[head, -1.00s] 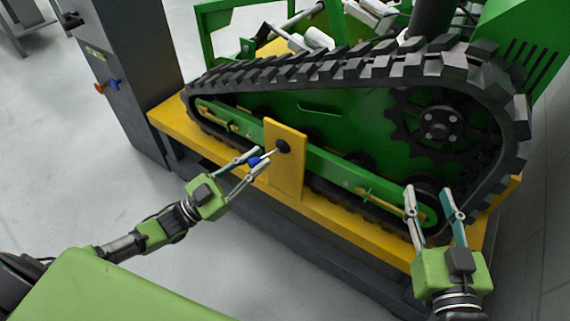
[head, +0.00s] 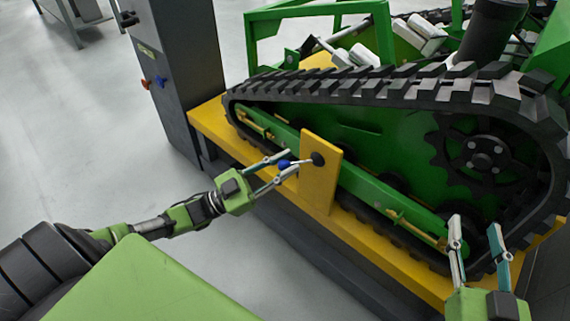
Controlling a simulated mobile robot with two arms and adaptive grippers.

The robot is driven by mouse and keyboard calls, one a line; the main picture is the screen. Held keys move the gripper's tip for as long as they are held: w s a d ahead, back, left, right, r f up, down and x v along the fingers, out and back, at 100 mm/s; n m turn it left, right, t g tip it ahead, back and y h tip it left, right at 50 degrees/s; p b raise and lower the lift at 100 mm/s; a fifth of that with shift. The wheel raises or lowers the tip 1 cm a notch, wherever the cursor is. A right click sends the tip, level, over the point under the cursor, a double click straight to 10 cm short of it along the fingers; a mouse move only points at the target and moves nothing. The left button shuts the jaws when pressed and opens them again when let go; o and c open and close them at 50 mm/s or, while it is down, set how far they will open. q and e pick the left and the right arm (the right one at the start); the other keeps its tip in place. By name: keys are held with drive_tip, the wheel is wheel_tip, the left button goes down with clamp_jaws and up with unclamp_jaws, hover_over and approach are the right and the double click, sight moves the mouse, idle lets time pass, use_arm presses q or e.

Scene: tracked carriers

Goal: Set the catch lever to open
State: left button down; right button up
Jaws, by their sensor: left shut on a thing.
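The catch lever has a blue knob (head: 284,164) on a thin rod, which runs to a black pivot (head: 318,158) on an upright yellow plate (head: 319,186). My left gripper (head: 284,167) is at the knob, its fingers on either side, shut on it. My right gripper (head: 476,234) is open and empty, in front of the lower right part of the track.
The green tracked carrier (head: 400,150) with its black track (head: 400,88) stands on a yellow-topped base (head: 228,135). A dark grey cabinet (head: 180,65) with an orange and a blue knob stands at the left.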

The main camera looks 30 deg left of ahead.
use_arm(q)
drive_tip(key=shift+w+a+r, duration=0.15)
drive_tip(key=shift+w+a, duration=0.05)
drive_tip(key=shift+a, duration=0.1)
drive_tip(key=c, duration=1.9)
unclamp_jaws()
drive_tip(key=shift+s, duration=0.15)
drive_tip(key=v, duration=1.2)
drive_tip(key=shift+d, duration=0.1)
